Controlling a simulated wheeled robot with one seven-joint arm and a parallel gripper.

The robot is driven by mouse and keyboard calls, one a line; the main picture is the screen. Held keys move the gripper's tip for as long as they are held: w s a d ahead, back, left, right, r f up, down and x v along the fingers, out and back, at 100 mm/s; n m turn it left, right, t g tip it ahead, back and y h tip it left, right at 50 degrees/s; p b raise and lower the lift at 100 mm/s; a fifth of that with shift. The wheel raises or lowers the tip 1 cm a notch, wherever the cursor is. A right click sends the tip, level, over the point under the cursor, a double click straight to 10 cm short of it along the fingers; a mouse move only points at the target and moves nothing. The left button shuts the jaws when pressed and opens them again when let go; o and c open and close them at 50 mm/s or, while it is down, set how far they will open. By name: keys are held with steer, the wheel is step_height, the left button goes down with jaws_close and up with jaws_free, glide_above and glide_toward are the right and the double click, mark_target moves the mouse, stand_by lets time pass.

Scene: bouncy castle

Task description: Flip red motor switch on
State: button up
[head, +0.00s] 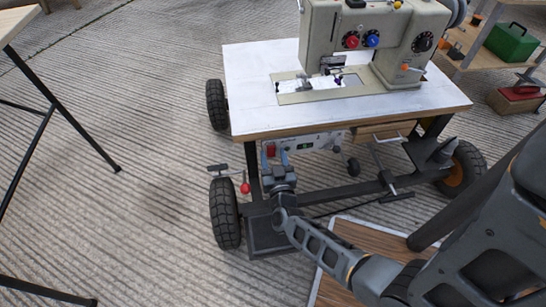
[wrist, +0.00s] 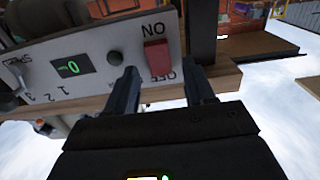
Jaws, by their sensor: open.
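The red motor switch (wrist: 158,57) is a small red rocker on a white control panel (wrist: 85,75). It sits between ON and OFF labels, which appear upside down in the wrist view. Its tilt is hard to tell. In the head view the switch (head: 271,150) is at the panel's left end, under the sewing table's front edge. My gripper (head: 274,154) is open and empty in front of it. In the wrist view my gripper (wrist: 162,76) has one fingertip on each side of the switch. Contact cannot be told.
The panel also carries a green display (wrist: 72,67) and a dark round knob (wrist: 115,58). The sewing machine (head: 375,40) stands on the white wheeled table (head: 250,90) above. A lever with a red knob (head: 245,188) is left of my gripper.

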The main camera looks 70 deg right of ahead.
steer(key=shift+w+d, duration=0.25)
steer(key=shift+d, duration=0.1)
steer(key=shift+c, duration=0.3)
jaws_close()
steer(key=f+b, duration=0.1)
steer(key=b, duration=0.2)
steer(key=shift+t+h+b, duration=0.3)
steer(key=shift+t+h, duration=0.1)
steer(key=h+b, duration=0.1)
steer(key=b, duration=0.2)
steer(key=shift+f+t, duration=0.2)
steer(key=shift+t, duration=0.1)
steer(key=shift+a+r+t+h+b, duration=0.1)
steer(key=shift+t+h+b, duration=0.25)
steer(key=shift+b, duration=0.25)
steer(key=shift+h, duration=0.25)
steer(key=shift+r, duration=0.15)
steer(key=shift+o, duration=0.3)
jaws_free()
